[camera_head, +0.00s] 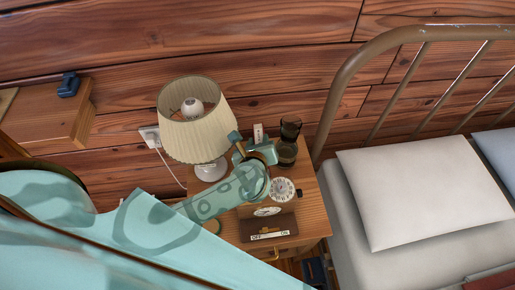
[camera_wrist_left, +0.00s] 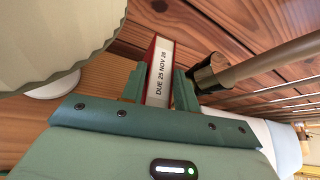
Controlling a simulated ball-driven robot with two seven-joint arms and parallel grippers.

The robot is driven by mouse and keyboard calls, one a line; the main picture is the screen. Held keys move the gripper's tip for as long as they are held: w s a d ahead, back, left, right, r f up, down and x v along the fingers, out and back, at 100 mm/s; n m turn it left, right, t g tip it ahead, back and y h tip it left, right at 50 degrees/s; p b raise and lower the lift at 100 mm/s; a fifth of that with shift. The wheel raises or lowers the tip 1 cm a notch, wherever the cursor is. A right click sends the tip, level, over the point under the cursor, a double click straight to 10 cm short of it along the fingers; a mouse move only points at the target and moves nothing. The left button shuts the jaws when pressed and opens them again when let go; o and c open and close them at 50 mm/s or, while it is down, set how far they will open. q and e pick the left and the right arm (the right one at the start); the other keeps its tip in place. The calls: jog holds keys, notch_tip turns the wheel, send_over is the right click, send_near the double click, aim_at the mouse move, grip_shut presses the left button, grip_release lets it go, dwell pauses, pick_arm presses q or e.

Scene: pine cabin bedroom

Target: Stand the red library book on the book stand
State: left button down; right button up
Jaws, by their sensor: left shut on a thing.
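The red book (camera_wrist_left: 151,57) stands between the two fingers of my left gripper (camera_wrist_left: 160,88) in the left wrist view. Its white label reads "DUE 25 NOV 26". The gripper is shut on it, and the fingers hide part of its sides. In the head view my left gripper (camera_head: 252,148) is over the back of the nightstand, right of the lamp, with a white label (camera_head: 258,133) showing just behind it. I cannot tell whether the book touches the nightstand. I cannot clearly identify the book stand. My right gripper is not in view.
The nightstand (camera_head: 312,212) holds a lamp (camera_head: 194,118), a dark glass vessel (camera_head: 287,152), a round white dial (camera_head: 283,190) and a brown box (camera_head: 268,231) marked OFF and ON. The bed frame (camera_head: 335,100) stands close right. A wall shelf (camera_head: 40,108) bears a dark blue object (camera_head: 68,84).

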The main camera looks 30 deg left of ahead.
pick_arm(q)
notch_tip(320, 180, up, 6)
jog(key=shift+f+p, duration=0.1)
jog(key=shift+p, duration=0.6)
notch_tip(320, 180, up, 19)
jog(key=s+d+m+t+h, duration=0.1)
jog(key=s+m+h, duration=0.1)
jog(key=m+h, duration=0.2)
jog(key=shift+d+f+h, duration=0.15)
jog(key=shift+d+h, duration=0.15)
jog(key=shift+d, duration=0.05)
jog(key=shift+s, duration=0.15)
jog(key=shift+m, duration=0.3)
